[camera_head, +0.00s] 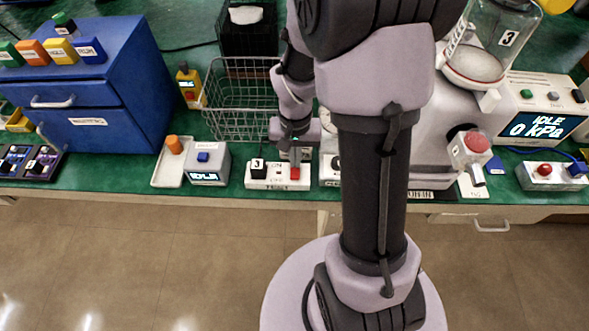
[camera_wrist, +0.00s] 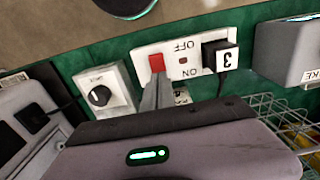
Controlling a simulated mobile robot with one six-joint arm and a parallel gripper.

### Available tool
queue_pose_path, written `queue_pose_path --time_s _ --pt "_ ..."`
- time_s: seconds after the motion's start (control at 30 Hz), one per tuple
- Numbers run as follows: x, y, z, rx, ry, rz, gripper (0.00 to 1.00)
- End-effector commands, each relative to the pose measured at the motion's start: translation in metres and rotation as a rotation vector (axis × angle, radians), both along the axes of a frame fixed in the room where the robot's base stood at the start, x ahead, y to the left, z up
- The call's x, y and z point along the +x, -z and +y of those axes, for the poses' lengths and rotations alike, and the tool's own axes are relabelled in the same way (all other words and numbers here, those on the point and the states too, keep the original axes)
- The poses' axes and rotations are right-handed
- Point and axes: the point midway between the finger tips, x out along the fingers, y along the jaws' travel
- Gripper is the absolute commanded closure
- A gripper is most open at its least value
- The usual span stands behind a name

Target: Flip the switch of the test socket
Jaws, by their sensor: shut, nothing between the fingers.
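In the wrist view the socket (camera_wrist: 184,75) appears turned around, with OFF and ON labels, the red switch (camera_wrist: 156,63) and the plug (camera_wrist: 218,55). My gripper (camera_head: 296,153) is shut and empty, pointing down at the switch. In the wrist view its grey fingertips (camera_wrist: 155,90) overlap the switch's lower edge; I cannot tell whether they touch it. The switch's position is unclear.
A white knob box (camera_wrist: 105,90) sits close beside the socket. My arm hides part of the bench.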

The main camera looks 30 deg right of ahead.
Motion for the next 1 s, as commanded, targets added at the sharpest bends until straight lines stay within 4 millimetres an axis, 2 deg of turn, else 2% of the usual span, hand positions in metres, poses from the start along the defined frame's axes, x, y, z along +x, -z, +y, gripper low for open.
queue_pose_path --time_s 0.67,0.77,1.0 --pt "0.000 0.008 0.000 0.000 0.000 0.000 1.00" --pt "0.000 0.002 0.000 0.000 0.000 0.000 1.00" --pt "0.000 -0.026 0.000 -0.001 0.000 -0.001 1.00"
